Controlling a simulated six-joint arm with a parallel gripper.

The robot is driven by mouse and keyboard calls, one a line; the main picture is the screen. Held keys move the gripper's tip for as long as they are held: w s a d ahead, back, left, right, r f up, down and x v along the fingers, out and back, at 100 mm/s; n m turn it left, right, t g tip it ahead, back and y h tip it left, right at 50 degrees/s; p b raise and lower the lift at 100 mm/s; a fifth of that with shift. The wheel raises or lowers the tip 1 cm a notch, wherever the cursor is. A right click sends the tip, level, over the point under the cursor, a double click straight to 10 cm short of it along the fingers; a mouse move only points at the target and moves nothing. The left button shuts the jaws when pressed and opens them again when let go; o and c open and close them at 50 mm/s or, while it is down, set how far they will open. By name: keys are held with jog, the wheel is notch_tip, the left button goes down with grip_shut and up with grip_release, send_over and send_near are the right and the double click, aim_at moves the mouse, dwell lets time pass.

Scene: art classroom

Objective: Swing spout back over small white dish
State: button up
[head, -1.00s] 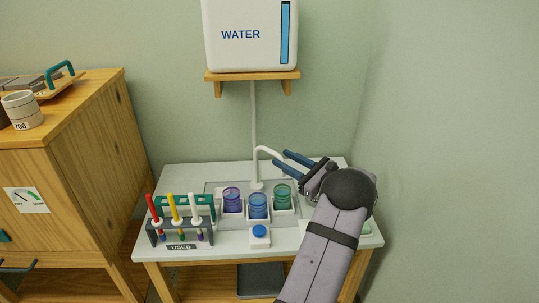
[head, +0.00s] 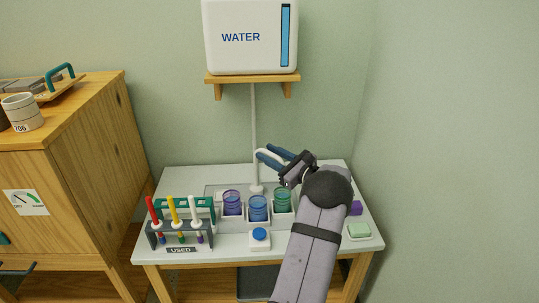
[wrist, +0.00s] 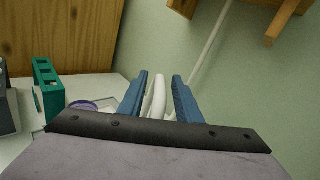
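The white spout (head: 256,170) rises from the back of the tabletop, and its curved top is partly hidden by my gripper. My gripper (head: 270,157) reaches in from the right at the bend of the spout. In the wrist view, the blue fingers of my gripper (wrist: 160,92) stand apart on either side of the white spout (wrist: 158,97), with narrow gaps visible beside it. I cannot tell whether a finger touches it. The small white dish is not clearly distinguishable; a pale shape shows beside the purple jar.
A purple jar (head: 232,203), a blue jar (head: 258,208) and a green jar (head: 282,200) stand in front of the spout. The used-brush rack (head: 181,235) is at left. A blue-capped container (head: 260,239) stands in front.

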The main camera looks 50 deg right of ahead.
grip_shut()
jog(key=shift+a+f+m+h+b, duration=0.1)
jog(key=shift+a+m+h+b, duration=0.2)
jog(key=shift+h, duration=0.1)
dwell(0.5)
jog(key=a+m+g+h+b, duration=0.1)
jog(key=h+b, duration=0.1)
jog(key=a+m+g+h+b, duration=0.1)
jog(key=m+h+b, duration=0.1)
jog(key=h+b, duration=0.1)
jog(key=w+a+m+g+h+b, duration=0.1)
jog(key=m+h+b, duration=0.1)
jog(key=h+b, duration=0.1)
jog(key=shift+w, duration=0.1)
jog(key=shift+m, duration=0.3)
grip_release()
jog(key=shift+h, duration=0.3)
